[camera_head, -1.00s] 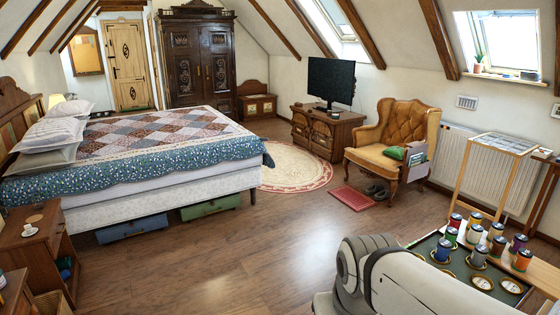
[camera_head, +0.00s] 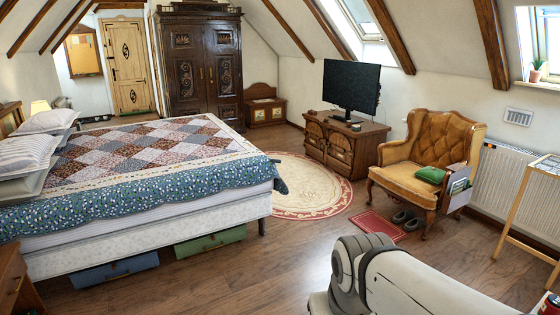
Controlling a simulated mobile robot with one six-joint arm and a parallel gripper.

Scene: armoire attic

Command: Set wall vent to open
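A small white wall vent (camera_head: 518,117) with a slatted face is set in the right wall, above the radiator and to the right of the armchair. It is too small in view to tell whether its slats are open or shut. My arm, pale and rounded, shows at the bottom right. Its end runs out of the picture, so my gripper is not in view.
A tan armchair (camera_head: 428,160) and a white radiator (camera_head: 518,195) stand below the vent. A wooden display stand (camera_head: 520,205) is at the right edge. The bed (camera_head: 150,215) fills the left. Open wooden floor (camera_head: 265,270) lies in front, with a round rug (camera_head: 300,187) beyond.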

